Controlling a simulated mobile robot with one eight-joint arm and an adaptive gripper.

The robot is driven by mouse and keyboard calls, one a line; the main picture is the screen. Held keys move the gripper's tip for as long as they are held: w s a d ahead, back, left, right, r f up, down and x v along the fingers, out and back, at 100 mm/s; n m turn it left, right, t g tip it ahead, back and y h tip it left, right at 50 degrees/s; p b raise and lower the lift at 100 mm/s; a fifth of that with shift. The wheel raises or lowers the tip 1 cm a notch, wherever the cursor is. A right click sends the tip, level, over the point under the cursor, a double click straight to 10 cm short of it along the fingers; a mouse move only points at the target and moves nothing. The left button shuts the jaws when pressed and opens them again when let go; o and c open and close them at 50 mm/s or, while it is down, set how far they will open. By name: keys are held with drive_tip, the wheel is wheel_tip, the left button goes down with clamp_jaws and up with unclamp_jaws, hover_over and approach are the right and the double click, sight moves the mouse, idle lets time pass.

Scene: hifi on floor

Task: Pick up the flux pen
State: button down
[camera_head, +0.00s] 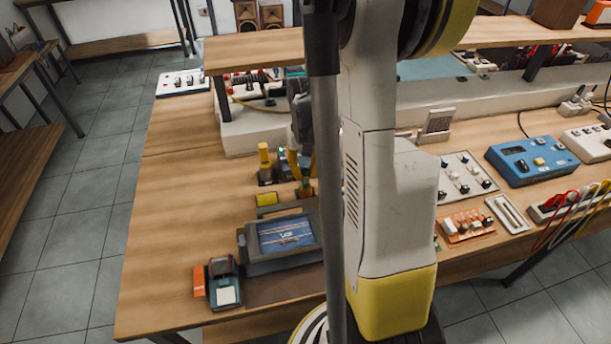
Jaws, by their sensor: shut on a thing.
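My gripper (300,172) is over the wooden workbench, left of my arm's large white and yellow link. Its yellow fingers point down and are shut on a small, slim thing, which I take to be the flux pen. The fingers and my arm hide most of it, so its shape and any gap below it cannot be made out. A small brownish object (305,188) shows right at the fingertips.
A yellow-topped cylinder on a dark base (264,160) stands close left of my gripper. A grey device with a blue screen (284,236) and a small dark device (224,284) lie in front. A blue box (531,160) is at right. The bench's left side (170,220) is clear.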

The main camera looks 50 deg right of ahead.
drive_tip(key=r+p, duration=0.1)
drive_tip(key=r, duration=0.1)
drive_tip(key=w+r+p, duration=0.1)
drive_tip(key=r, duration=0.2)
drive_tip(key=w+r+p, duration=0.3)
drive_tip(key=w+r, duration=0.2)
drive_tip(key=w, duration=0.5)
drive_tip(key=shift+w+d+r, duration=0.25)
drive_tip(key=shift+w+r, duration=0.1)
